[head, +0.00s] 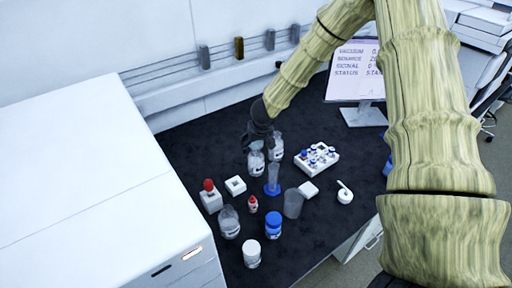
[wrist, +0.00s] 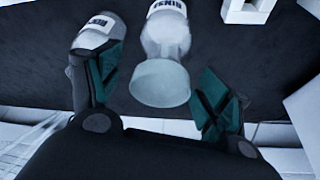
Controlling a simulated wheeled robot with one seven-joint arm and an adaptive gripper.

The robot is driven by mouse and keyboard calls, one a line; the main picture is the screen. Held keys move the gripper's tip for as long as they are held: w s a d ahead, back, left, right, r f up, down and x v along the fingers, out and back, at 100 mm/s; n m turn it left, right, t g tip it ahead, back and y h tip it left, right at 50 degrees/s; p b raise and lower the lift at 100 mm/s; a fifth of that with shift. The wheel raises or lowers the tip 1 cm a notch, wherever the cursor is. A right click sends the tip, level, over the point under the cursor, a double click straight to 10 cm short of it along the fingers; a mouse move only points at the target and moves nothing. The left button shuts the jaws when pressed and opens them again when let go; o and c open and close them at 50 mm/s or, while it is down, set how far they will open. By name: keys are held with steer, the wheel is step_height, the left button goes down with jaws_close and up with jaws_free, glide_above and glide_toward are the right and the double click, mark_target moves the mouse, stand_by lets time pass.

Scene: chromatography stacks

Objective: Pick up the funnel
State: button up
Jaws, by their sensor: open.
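A pale, translucent funnel (wrist: 160,84) shows in the wrist view with its wide round mouth toward the camera. It appears to sit on the neck of a clear labelled bottle (wrist: 166,12); the exact contact is hidden. My gripper (wrist: 153,62) is open, with one finger on each side of the funnel and a gap on both sides. In the head view my gripper (head: 258,138) is above the labelled bottle (head: 256,164), and I cannot make out the funnel there.
A second labelled bottle (head: 276,148) stands close by; it also shows behind the left finger (wrist: 95,33). A blue-footed cylinder (head: 273,178), a beaker (head: 293,204) and a white vial rack (head: 328,166) are near. Several bottles stand toward the front. The dark table (head: 200,145) is clear at back left.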

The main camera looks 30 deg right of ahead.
steer(key=shift+f, duration=0.1)
steer(key=shift+c, duration=0.4)
steer(key=c, duration=0.9)
